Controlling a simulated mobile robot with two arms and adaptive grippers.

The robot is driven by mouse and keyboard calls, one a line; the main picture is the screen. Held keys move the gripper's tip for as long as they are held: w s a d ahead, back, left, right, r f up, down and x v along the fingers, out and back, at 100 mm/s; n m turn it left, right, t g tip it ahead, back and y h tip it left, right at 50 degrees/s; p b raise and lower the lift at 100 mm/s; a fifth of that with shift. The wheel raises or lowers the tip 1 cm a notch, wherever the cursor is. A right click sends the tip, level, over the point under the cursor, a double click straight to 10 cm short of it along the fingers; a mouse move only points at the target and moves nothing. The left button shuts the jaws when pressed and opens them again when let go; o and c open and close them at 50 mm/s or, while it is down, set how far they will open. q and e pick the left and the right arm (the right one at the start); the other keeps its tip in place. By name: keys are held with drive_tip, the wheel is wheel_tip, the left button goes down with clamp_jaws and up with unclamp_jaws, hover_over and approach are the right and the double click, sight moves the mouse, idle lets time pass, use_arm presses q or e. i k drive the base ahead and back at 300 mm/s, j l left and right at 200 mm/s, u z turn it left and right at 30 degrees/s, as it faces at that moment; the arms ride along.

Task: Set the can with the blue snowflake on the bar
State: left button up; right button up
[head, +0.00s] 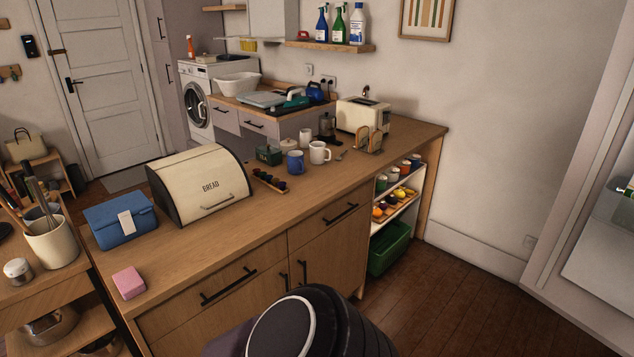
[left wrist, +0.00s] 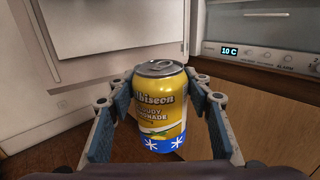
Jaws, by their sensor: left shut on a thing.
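The yellow can (left wrist: 158,108), with a blue band and white snowflakes near its bottom, stands upright between the fingers of my left gripper (left wrist: 160,92) in the left wrist view. The gripper is shut on the can's sides, and the silver lid faces up. Neither the can nor the left gripper shows in the head view. A long wooden counter (head: 300,205), which looks like the bar, runs across the head view. My right gripper is in neither view.
A cream bread box (head: 205,186), blue box (head: 120,222), pink block (head: 128,282), mugs (head: 319,152) and a toaster (head: 363,115) occupy the counter. Its front right stretch is clear. An appliance panel (left wrist: 265,55) reading "10 C" is beyond the can in the wrist view.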

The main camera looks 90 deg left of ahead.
sight(229, 232)
drive_tip(key=j+u, duration=0.15)
drive_tip(key=u, duration=3.35)
drive_tip(key=i+l+u, duration=0.3)
drive_tip(key=i+l, duration=0.55)
drive_tip(key=l, duration=0.15)
